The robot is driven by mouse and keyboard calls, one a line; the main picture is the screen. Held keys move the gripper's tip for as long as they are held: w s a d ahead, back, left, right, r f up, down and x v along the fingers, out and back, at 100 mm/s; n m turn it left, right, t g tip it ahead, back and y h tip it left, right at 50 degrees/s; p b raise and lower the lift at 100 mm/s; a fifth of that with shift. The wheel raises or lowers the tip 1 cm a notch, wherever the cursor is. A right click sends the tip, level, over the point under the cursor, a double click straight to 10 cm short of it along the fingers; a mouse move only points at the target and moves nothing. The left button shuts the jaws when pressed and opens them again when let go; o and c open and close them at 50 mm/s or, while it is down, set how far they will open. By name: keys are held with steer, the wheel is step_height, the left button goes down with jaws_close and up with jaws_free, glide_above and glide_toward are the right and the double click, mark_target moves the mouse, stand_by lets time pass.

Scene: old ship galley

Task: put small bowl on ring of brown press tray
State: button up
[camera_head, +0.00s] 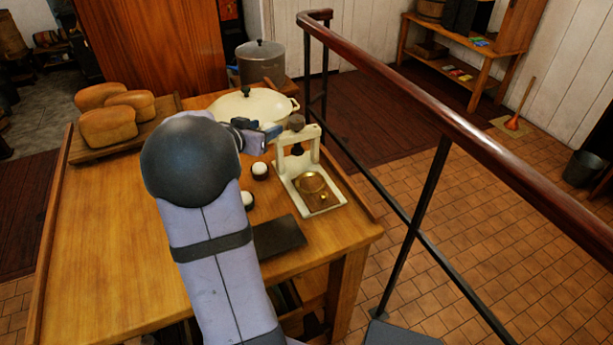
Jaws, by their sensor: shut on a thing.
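The press (317,150) has a cream frame and stands near the right edge of the wooden table. Its brown tray (322,203) lies at its base, with a brass ring (311,175) on it. My gripper (270,131) is behind and left of the press, above the table, apart from the ring. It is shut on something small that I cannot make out. I cannot identify the small bowl for sure.
A cream lidded pot (245,104) is close behind my gripper. Bread loaves (108,127) sit on a board at the back left. A dark flat slab (278,237) lies at the front. The table's left part (105,220) is clear. A railing (430,100) runs along the right.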

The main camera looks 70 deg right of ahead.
steer(key=s+r+g, duration=0.1)
steer(key=s, duration=0.3)
steer(key=m+g+b, duration=0.2)
steer(key=m+g, duration=0.1)
glide_above(305, 189)
step_height(305, 189, down, 5)
steer(key=shift+y, duration=0.3)
steer(key=shift+f+b, duration=0.5)
steer(key=shift+f, duration=4.5)
steer(key=shift+f, duration=0.1)
steer(key=shift+f, duration=0.1)
steer(key=o, duration=1.1)
